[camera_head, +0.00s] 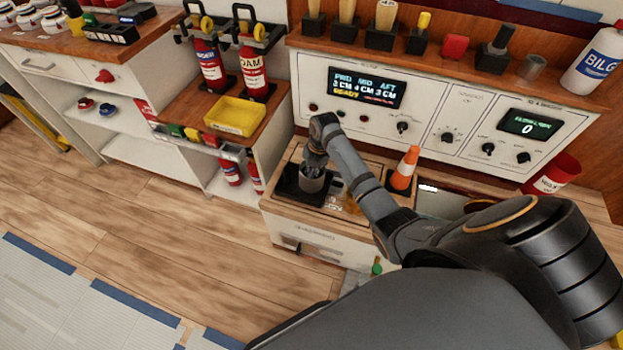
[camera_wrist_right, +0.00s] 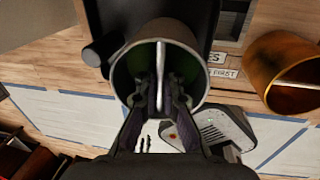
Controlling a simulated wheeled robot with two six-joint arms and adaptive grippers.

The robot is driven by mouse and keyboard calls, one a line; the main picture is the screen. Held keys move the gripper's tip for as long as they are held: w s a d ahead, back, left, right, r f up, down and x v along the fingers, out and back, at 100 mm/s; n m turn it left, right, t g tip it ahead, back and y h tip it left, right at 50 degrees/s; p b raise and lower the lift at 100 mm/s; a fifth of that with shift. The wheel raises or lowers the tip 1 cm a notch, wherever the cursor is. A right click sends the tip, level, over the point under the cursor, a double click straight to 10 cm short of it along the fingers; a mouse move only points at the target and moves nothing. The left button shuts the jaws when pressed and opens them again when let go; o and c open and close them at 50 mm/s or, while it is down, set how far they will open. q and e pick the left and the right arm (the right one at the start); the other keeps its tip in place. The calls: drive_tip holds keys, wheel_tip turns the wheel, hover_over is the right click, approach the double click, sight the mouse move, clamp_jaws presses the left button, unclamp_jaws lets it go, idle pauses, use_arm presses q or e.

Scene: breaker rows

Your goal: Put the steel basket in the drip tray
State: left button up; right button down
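The steel basket (camera_head: 312,180) is a grey round cup with a crossbar over its mouth. In the head view it is at the black drip tray (camera_head: 287,187) on the wooden-topped counter unit; I cannot tell if it rests on the tray floor. My right gripper (camera_head: 316,160) points down at it from above. In the right wrist view, the basket (camera_wrist_right: 118,75) fills the middle, and the right gripper's fingers (camera_wrist_right: 161,88) reach its mouth and close around the crossbar. The black tray (camera_wrist_right: 190,18) shows behind it, partly hidden. My left gripper is not in view.
An amber basket (camera_head: 352,203) stands right of the steel one, also in the wrist view (camera_wrist_right: 270,80). An orange cone (camera_head: 405,170) stands close to my right forearm. A control panel (camera_head: 430,125) rises behind. A yellow tray (camera_head: 235,116) lies on the left shelf.

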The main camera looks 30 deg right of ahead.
wheel_tip(320, 180, down, 3)
drive_tip(key=shift+f+b, duration=0.1)
drive_tip(key=shift+b, duration=0.25)
drive_tip(key=shift+w+f, duration=0.1)
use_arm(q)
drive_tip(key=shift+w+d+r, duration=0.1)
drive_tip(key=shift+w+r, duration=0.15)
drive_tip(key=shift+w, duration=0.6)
use_arm(e)
drive_tip(key=c, duration=1.5)
unclamp_jaws()
drive_tip(key=shift+r, duration=0.25)
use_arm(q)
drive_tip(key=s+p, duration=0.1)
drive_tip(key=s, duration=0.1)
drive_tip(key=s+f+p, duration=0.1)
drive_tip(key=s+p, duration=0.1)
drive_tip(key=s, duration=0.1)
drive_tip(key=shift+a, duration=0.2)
use_arm(e)
wheel_tip(320, 180, up, 12)
drive_tip(key=s+d, duration=0.1)
drive_tip(key=shift+s+d+f, duration=0.15)
drive_tip(key=shift+s+f, duration=0.05)
drive_tip(key=shift+s, duration=0.05)
